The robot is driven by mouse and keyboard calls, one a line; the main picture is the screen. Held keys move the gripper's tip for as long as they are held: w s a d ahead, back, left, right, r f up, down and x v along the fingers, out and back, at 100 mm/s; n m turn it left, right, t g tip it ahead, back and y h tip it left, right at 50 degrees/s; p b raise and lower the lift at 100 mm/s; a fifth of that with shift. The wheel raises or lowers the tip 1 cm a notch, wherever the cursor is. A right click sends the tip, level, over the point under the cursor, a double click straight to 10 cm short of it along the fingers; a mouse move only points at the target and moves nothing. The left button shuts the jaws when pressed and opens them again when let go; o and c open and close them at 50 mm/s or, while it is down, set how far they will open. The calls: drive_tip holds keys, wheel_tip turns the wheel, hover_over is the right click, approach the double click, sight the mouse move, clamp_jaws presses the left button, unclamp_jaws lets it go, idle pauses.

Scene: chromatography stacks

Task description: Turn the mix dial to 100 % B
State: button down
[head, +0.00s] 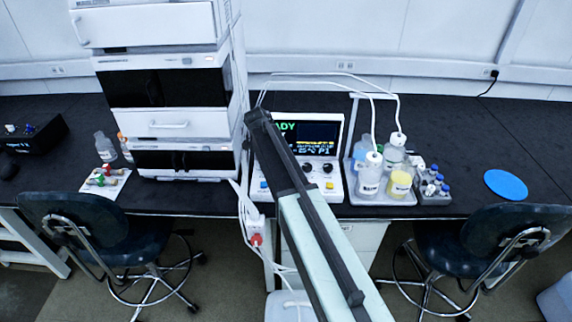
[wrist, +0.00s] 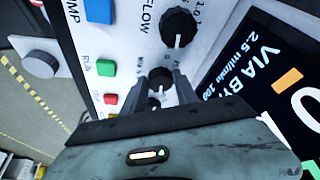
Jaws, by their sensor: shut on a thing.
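The controller (head: 337,187) stands on the black bench, with a lit screen (head: 304,133) and two black dials below it. In the wrist view, the upper dial (wrist: 179,27) is beside the word FLOW and is free. My gripper (wrist: 161,82) is shut on the other black dial (wrist: 159,75), which I take for the mix dial; its label is mostly hidden. The screen (wrist: 268,85) shows "2.5 ml/min" followed by what looks like 100; the rest is cut off. In the head view my arm covers part of the controller, and my gripper is hidden.
Blue, green and red buttons (wrist: 106,67) line the panel beside the dials. A tray of bottles (head: 382,199) stands right of the controller, with tubing above. A tall instrument stack (head: 165,85) stands left. Two chairs (head: 95,235) are in front. The bench's right part is mostly clear.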

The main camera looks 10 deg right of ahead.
drive_tip(key=shift+s+d, duration=0.1)
drive_tip(key=shift+d, duration=0.2)
drive_tip(key=c, duration=0.9)
unclamp_jaws()
drive_tip(key=shift+c, duration=0.2)
drive_tip(key=shift+a, duration=0.1)
drive_tip(key=shift+r, duration=0.1)
drive_tip(key=p+v, duration=0.7)
drive_tip(key=shift+r, duration=0.2)
drive_tip(key=shift+a, duration=0.15)
